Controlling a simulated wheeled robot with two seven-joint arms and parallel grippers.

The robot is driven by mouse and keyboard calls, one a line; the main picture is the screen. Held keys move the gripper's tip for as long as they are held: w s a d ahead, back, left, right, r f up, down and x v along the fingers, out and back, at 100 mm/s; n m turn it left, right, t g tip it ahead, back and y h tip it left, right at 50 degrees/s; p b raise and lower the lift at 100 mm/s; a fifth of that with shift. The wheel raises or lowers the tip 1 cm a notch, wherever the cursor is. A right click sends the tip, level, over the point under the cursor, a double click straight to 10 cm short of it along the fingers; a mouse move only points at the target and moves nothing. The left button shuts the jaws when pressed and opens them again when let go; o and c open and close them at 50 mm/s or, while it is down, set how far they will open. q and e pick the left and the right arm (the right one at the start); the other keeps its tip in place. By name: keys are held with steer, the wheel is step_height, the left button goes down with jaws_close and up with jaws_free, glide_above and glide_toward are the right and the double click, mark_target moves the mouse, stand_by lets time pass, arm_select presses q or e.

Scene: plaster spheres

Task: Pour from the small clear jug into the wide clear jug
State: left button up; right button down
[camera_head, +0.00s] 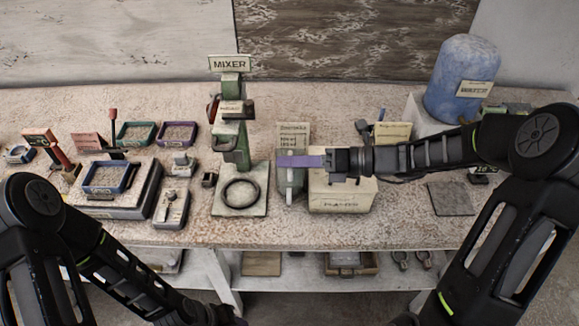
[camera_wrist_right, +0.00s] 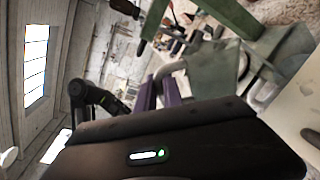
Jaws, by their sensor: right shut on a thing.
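My right gripper (camera_head: 288,161) is at the middle of the bench, its purple fingers pointing left. It is shut on a pale, see-through jug (camera_head: 291,186), which looks like the small clear jug and hangs below the fingers. In the right wrist view, the purple fingers (camera_wrist_right: 160,92) are at a pale handle beside a greenish see-through body (camera_wrist_right: 213,68). The jug's contents are unclear. I cannot pick out the wide clear jug with certainty. My left arm enters the head view at lower left; its fingertips are outside the picture.
A green mixer (camera_head: 232,150) stands left of the jug, with a dark ring (camera_head: 241,193) on its base plate. A cream labelled box (camera_head: 341,194) is just right. A blue container (camera_head: 463,78) stands back right. Trays and tools fill the left; the bench's front strip is clear.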

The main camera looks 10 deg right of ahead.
stand_by(0.5)
steer(key=shift+w+r+m, duration=0.3)
steer(key=shift+r+m, duration=0.1)
steer(key=shift+r, duration=0.05)
stand_by(0.7)
steer(key=shift+w+d+r+m, duration=0.1)
steer(key=shift+w+r+m, duration=0.3)
steer(key=shift+m, duration=0.1)
steer(key=shift+r+g, duration=0.1)
steer(key=shift+g, duration=0.2)
stand_by(0.5)
steer(key=shift+w+d+r+m, duration=0.1)
steer(key=shift+w+r+m, duration=0.15)
steer(key=shift+w+m, duration=0.15)
stand_by(0.6)
steer(key=shift+w+r+m, duration=0.2)
steer(key=shift+r+m, duration=0.05)
steer(key=shift+m, duration=0.05)
steer(key=shift+w+d+r, duration=0.1)
steer(key=shift+w, duration=0.05)
